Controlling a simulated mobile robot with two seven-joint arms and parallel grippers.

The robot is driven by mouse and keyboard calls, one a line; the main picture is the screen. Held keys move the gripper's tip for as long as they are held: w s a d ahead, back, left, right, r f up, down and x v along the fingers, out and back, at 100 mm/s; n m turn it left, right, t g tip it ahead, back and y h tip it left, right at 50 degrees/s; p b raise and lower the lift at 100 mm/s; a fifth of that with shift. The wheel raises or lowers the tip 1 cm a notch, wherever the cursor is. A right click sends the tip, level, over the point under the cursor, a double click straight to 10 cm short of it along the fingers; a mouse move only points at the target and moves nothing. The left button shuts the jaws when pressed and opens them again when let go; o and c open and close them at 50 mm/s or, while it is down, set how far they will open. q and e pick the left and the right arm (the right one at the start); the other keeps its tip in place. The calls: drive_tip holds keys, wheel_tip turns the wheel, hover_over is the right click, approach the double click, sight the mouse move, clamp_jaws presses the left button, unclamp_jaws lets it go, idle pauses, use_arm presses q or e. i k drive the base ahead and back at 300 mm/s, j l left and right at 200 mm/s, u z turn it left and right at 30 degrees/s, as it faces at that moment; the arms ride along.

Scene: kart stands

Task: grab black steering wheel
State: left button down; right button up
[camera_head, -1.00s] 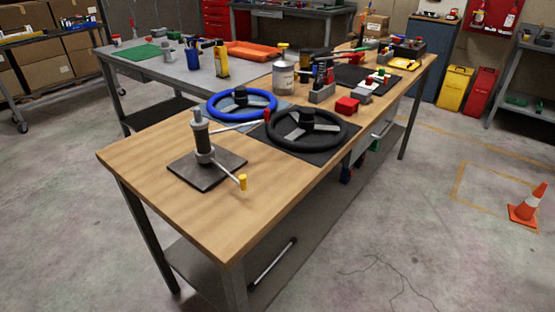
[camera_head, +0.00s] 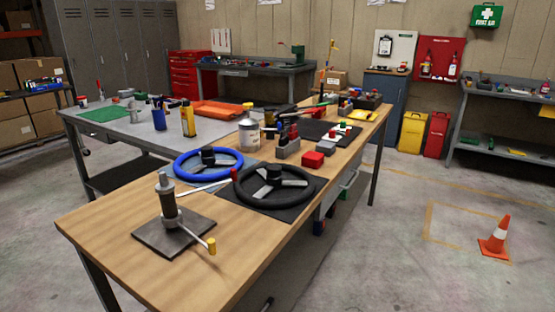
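The black steering wheel (camera_head: 308,192) lies flat on a dark mat (camera_head: 285,213) on the wooden-topped workbench (camera_head: 115,225). It has grey spokes and a dark hub. A blue steering wheel (camera_head: 186,176) lies just to its left and a little behind. A metal stand with a dark square base (camera_head: 150,238), an upright post and side arms stands in front of the wheels, and one arm with a red tip reaches close to the black wheel's left rim. Neither of my grippers is in view.
Behind the wheels stand a paint can (camera_head: 249,136), a grey holder with tools (camera_head: 287,148) and a red box (camera_head: 313,160). A grey table (camera_head: 130,132) adjoins on the left. An orange cone (camera_head: 494,238) stands on the right. The floor between bench and cone is clear.

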sight(273, 176)
drive_tip(key=u, duration=0.85)
drive_tip(key=l+u, duration=0.75)
drive_tip(key=u, duration=0.15)
drive_tip(key=l+u, duration=0.25)
drive_tip(key=l, duration=0.2)
drive_tip(key=k+l+u, duration=0.25)
drive_tip(key=l, duration=0.15)
drive_tip(key=k+l+u, duration=0.1)
drive_tip(key=l, duration=0.35)
drive_tip(key=k+l+u, duration=0.1)
drive_tip(key=l, duration=0.35)
